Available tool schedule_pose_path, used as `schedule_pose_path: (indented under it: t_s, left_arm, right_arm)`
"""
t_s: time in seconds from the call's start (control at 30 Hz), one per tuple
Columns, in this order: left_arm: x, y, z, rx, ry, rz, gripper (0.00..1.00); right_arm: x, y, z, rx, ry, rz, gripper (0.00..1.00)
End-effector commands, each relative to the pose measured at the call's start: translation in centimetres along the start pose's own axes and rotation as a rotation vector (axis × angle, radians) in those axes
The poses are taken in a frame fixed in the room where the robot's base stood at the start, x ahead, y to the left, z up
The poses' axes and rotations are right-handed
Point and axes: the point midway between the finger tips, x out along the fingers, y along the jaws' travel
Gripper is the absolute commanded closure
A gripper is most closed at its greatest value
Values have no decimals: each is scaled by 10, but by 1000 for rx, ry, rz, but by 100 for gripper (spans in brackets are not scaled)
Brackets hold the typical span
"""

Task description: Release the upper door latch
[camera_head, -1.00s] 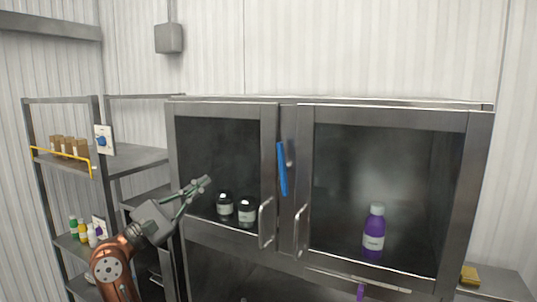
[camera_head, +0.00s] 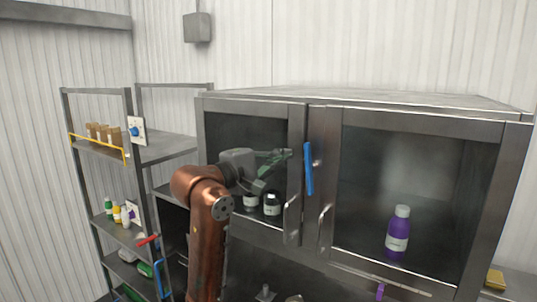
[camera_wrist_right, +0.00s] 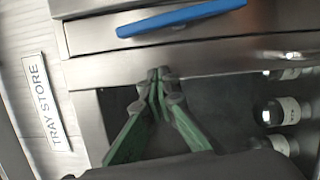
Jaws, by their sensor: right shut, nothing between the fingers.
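The blue latch handle (camera_head: 308,168) hangs upright on the metal strip between the two upper cabinet doors. In the right wrist view the blue handle (camera_wrist_right: 182,18) crosses the top of the picture, beyond my fingertips. My right gripper (camera_head: 288,154) is shut and empty, in front of the left glass door (camera_head: 235,128), just left of the latch. In the wrist view the green fingers of my right gripper (camera_wrist_right: 158,76) meet at their tips, apart from the handle. My left gripper is not in view.
Dark jars (camera_head: 272,204) and a purple bottle (camera_head: 397,235) stand inside the cabinet. Metal door pulls (camera_head: 325,228) stick out below the latch. A shelf rack (camera_head: 140,165) with boxes and bottles stands at the left. A "TRAY STORE" label (camera_wrist_right: 47,102) shows in the wrist view.

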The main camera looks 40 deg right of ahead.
Motion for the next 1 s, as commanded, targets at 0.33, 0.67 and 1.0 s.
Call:
schedule_pose_path:
  t_s: [0.33,0.67,1.0]
  left_arm:
    - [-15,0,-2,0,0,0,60]
    - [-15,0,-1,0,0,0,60]
    - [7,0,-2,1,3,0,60]
  right_arm:
    - [7,0,37,0,-3,0,100]
    - [6,-1,38,-1,-2,0,100]
    - [18,-3,61,106,-22,-27,100]
